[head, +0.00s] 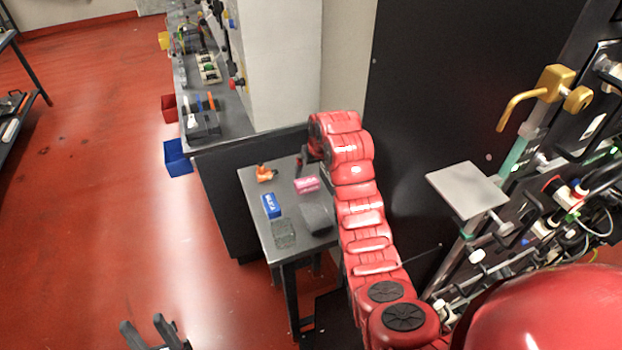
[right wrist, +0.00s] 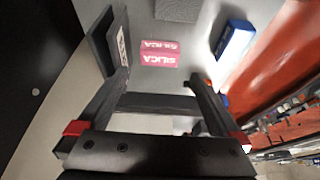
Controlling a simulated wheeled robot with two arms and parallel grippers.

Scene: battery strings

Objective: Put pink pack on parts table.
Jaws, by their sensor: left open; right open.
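The pink pack (head: 306,184) lies on a small grey metal table (head: 252,188). It also shows in the right wrist view (right wrist: 158,53), beyond and between the fingers. My right gripper (head: 308,163) is partly hidden by its own red arm at the table's back edge. In the right wrist view my right gripper (right wrist: 160,78) is open and empty, with the pink pack ahead of it and no visible contact. My left gripper (head: 154,334) is open and empty at the bottom edge of the head view, away from the table, over the red floor.
A blue pack (head: 271,206), an orange item (head: 265,173), a dark grey box (head: 317,217) and a grey-green block (head: 284,234) share the table. A black box with a white label (right wrist: 108,42) stands beside the left finger. A workbench (head: 224,124) adjoins; a dark panel stands right.

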